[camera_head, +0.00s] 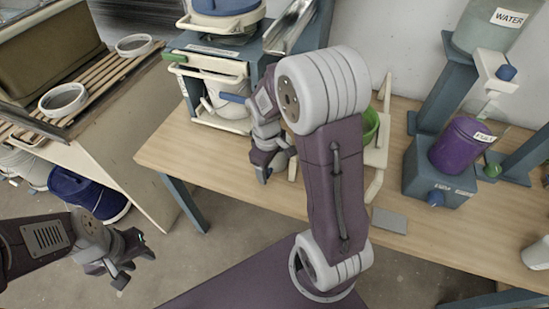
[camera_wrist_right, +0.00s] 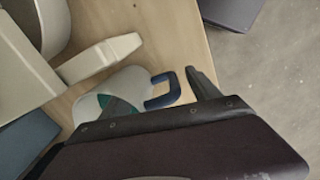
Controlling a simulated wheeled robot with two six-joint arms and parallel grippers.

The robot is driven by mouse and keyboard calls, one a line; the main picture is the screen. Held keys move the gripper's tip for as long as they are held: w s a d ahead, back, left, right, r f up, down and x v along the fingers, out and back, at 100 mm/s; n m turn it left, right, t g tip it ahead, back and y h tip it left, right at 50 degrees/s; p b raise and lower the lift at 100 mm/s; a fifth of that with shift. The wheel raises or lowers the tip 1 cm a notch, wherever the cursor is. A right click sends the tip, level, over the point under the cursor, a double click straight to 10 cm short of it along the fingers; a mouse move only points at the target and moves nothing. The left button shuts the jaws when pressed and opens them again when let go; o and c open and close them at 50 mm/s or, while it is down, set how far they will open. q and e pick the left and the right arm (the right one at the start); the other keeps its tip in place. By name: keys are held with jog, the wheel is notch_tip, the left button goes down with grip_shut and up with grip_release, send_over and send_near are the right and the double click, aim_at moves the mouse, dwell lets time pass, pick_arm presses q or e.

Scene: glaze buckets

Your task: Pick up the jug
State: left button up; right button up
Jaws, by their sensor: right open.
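The jug (camera_wrist_right: 125,84) shows in the right wrist view as a pale, rounded vessel with a green patch and a dark blue handle (camera_wrist_right: 162,91). It is on the wooden table near its edge. My right gripper (camera_wrist_right: 165,96) is open, with the blue handle between its dark fingers and no grip visible. Part of the jug is hidden by the gripper. In the head view my right gripper (camera_head: 273,166) is low over the table's front edge, and I cannot make out the jug for sure there. My left gripper (camera_head: 130,262) looks open and empty, over the floor at lower left.
A pale stand with a green bucket (camera_head: 370,124) is behind my right arm. A purple bucket (camera_head: 461,145) and a water bucket (camera_head: 490,28) are on blue stands at right. A grey plate (camera_head: 390,221) lies on the table (camera_head: 440,235). A pale rack (camera_head: 222,124) is at left.

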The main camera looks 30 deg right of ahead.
jog(key=shift+w+f, duration=0.15)
jog(key=shift+f, duration=0.7)
grip_shut()
jog(key=shift+r, duration=0.1)
jog(key=shift+r, duration=0.1)
jog(key=shift+r, duration=0.6)
notch_tip(320, 180, up, 17)
jog(key=p, duration=0.4)
jog(key=shift+f, duration=0.2)
